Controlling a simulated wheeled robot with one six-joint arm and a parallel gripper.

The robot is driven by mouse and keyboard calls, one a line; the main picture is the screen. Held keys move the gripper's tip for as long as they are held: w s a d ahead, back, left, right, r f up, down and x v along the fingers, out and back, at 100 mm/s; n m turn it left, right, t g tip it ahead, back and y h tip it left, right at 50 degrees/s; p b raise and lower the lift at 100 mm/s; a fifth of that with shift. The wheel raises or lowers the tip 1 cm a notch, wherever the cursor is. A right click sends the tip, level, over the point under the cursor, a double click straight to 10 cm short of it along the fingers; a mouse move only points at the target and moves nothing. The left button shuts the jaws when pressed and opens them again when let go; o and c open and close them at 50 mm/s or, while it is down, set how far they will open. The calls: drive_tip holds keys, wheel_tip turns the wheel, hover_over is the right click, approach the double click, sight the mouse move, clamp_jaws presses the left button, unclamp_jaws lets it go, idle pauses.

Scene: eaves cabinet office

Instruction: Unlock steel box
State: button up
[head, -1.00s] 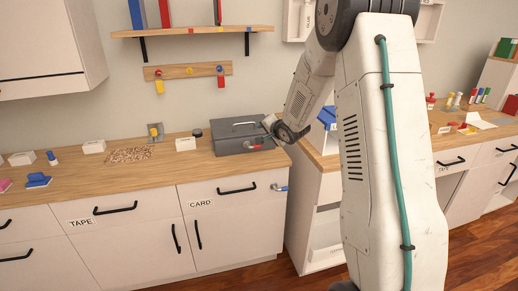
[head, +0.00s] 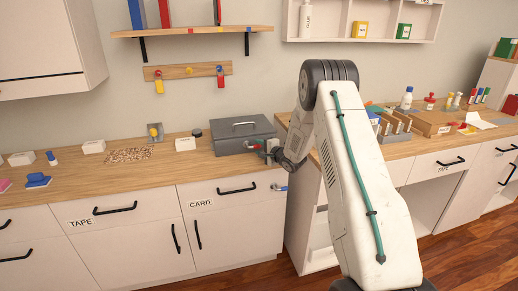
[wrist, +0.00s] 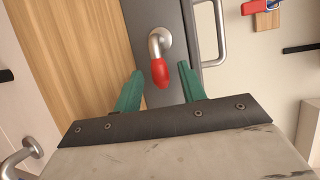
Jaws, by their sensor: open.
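The grey steel box (head: 232,145) stands on the right end of the left wooden worktop, its lid down and a silver handle on top. A lever with a red grip (wrist: 160,72) sticks out from a round silver base on the box. In the wrist view the lever's red end lies between the two green fingertips of my gripper (wrist: 163,88). My gripper is open, and a gap shows on each side of the lever. In the head view my gripper (head: 268,148) is at the box's right front, and my wrist hides part of that side.
A white block (head: 186,144) stands left of the box. A lever with a blue grip (head: 282,188) sits on the cabinet below. The right desk (head: 400,148) holds several items.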

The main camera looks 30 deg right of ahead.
drive_tip(key=shift+w+f, duration=0.1)
drive_tip(key=shift+w, duration=0.3)
clamp_jaws()
